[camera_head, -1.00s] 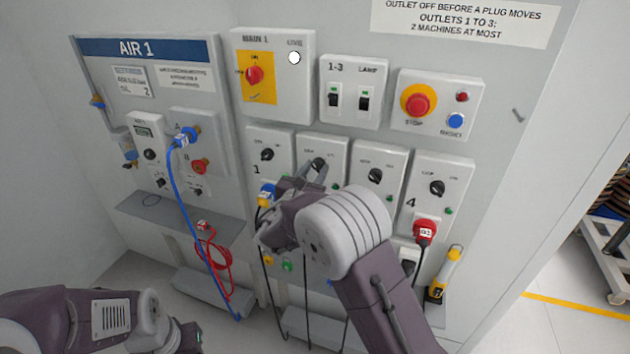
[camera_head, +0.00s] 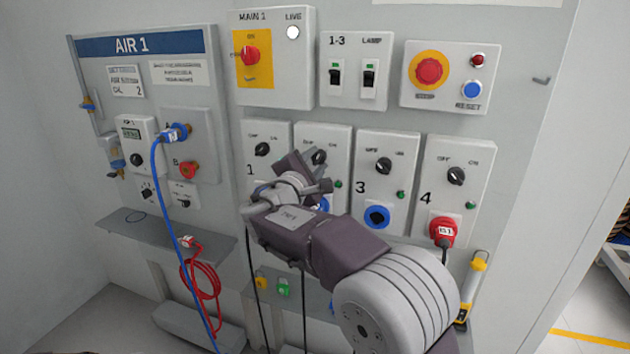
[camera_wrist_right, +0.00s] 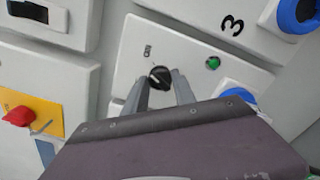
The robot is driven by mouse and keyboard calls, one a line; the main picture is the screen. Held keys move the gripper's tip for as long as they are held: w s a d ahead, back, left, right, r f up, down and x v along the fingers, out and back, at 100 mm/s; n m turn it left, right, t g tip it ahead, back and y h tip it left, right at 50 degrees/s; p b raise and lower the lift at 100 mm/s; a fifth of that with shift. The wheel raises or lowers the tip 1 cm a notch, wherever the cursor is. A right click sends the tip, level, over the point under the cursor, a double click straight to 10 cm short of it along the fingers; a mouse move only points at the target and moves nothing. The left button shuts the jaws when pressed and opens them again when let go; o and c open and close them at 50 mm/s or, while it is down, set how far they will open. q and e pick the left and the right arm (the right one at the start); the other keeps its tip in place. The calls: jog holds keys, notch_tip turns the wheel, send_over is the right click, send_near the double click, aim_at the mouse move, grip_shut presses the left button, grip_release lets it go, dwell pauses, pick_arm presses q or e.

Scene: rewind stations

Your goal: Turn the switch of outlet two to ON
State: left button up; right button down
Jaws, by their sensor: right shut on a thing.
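The switch of outlet two is a small black rotary knob (camera_head: 319,157) on a white box (camera_head: 338,140), between outlet one and outlet three. My right gripper (camera_head: 311,166) reaches it from below and covers the lower part of the box. In the right wrist view the knob (camera_wrist_right: 160,77) sits between the two grey fingertips (camera_wrist_right: 163,86), and the gripper is shut on it. An ON label shows beside the knob there. The knob's exact pointing is hard to read. The green lamp (camera_wrist_right: 213,62) of outlet two is beside it. My left gripper is out of view.
Outlet one's knob (camera_head: 262,149) and outlet three's knob (camera_head: 384,166) are close on either side. A red plug (camera_head: 441,231) is in outlet four. The MAIN 1 box (camera_head: 285,75) and the breaker box (camera_head: 353,70) are above. Dark cables hang below my right gripper.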

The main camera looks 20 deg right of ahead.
jog(key=m+b, duration=0.2)
jog(key=b, duration=0.1)
jog(key=shift+f+m, duration=0.25)
jog(key=shift+m, duration=0.15)
jog(key=shift+r+m+b, duration=0.15)
jog(key=shift+m+b, duration=0.45)
jog(key=shift+b, duration=0.1)
jog(key=c, duration=1)
grip_release()
jog(key=shift+r, duration=0.1)
jog(key=v, duration=0.9)
